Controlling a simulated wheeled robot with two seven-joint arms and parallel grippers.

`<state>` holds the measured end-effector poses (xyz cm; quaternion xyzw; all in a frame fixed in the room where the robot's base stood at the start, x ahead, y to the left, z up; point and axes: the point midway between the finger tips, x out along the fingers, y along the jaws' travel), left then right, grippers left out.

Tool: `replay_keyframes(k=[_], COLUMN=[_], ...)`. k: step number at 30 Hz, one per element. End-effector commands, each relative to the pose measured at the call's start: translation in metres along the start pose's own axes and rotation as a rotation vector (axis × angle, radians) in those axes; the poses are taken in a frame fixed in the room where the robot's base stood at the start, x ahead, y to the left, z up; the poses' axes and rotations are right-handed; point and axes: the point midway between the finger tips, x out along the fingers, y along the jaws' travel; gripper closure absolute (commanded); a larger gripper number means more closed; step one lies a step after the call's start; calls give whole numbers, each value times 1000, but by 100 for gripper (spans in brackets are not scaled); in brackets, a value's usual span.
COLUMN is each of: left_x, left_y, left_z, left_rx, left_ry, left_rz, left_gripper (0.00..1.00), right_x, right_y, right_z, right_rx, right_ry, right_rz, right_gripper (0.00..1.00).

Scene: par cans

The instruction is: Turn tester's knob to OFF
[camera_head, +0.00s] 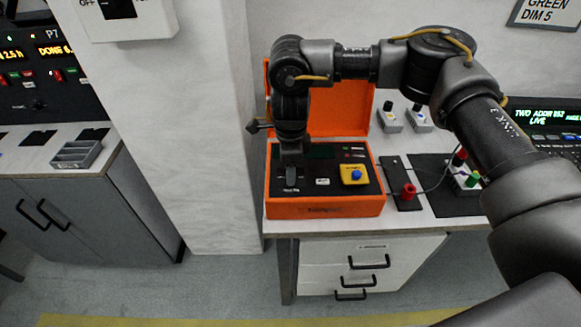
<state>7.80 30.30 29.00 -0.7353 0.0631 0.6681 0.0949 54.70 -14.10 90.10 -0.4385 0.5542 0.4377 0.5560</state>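The tester (323,207) is an orange case with its lid raised, standing on the bench at the centre of the head view. Its dark panel carries a yellow block with a blue button (356,175) at the right and small labels. My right arm reaches in from the right, and my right gripper (291,177) points down at the left part of the panel. The knob is not clearly visible; the gripper covers that spot. I cannot tell whether the fingers are open, shut or touching the knob. My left gripper is not in view.
The tester's raised lid (345,103) stands behind my wrist. Dark mats with a red knob-like part (408,191) and cables lie to the right. A white pillar (205,140) stands left of the bench. A drawer unit (350,262) is below.

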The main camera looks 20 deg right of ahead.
Motion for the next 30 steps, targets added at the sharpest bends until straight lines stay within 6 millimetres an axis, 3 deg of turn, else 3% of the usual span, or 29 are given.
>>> replay_keyframes(k=[11,24,30], left_x=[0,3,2], left_y=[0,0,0], left_z=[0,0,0], left_rx=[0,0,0], left_ry=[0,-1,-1], left_rz=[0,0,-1], left_gripper=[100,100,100], right_x=[-5,-84,-104], right_y=[0,0,0], right_z=[0,0,0], right_rx=[0,0,0], right_ry=[1,1,1], right_rz=[-1,-3,0], right_gripper=[53,53,53])
